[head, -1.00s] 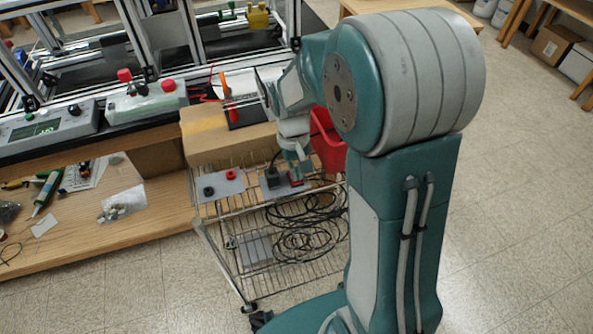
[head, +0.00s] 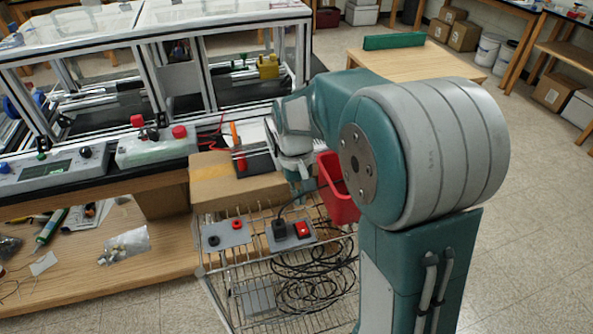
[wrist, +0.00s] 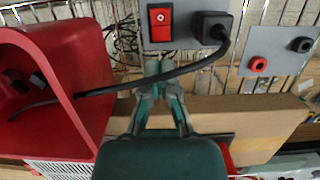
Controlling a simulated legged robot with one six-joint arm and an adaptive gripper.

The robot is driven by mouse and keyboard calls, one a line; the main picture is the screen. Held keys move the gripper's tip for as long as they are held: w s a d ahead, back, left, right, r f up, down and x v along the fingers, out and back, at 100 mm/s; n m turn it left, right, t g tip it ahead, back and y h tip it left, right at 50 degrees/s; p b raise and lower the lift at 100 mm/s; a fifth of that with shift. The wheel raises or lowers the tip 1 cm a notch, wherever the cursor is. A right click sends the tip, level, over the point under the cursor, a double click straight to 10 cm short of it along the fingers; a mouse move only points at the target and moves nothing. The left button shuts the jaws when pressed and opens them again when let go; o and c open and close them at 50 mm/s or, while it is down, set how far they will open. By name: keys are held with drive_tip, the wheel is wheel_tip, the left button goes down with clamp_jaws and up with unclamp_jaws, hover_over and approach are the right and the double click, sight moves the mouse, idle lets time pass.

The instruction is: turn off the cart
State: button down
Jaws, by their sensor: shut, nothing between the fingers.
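The cart (head: 215,290) is a wire-mesh cart beside the bench. Its grey plate (head: 270,240) carries a red rocker switch (head: 302,229) and a black plug (head: 280,230) with a black cable. In the wrist view the red switch (wrist: 160,22) shows in a black housing at the top, with the plug (wrist: 212,28) to its right. I cannot tell which way the rocker is set. My gripper (wrist: 158,68) is shut and empty, apart from the switch and below it in the wrist view. In the head view my arm mostly hides it.
A red bin (head: 335,190) stands close beside the gripper. A cardboard box (head: 235,184) lies behind the switch plate. A second grey plate (head: 225,236) has a black and a red socket. The black cable (wrist: 150,82) crosses near my fingers.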

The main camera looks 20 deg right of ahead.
sight(302, 230)
drive_tip(key=v, duration=0.7)
drive_tip(key=shift+w+r, duration=0.15)
drive_tip(key=shift+r, duration=0.05)
drive_tip(key=shift+s+a+r+g, duration=0.2)
drive_tip(key=shift+s+g, duration=0.2)
drive_tip(key=shift+s, duration=0.15)
drive_tip(key=x, duration=1.4)
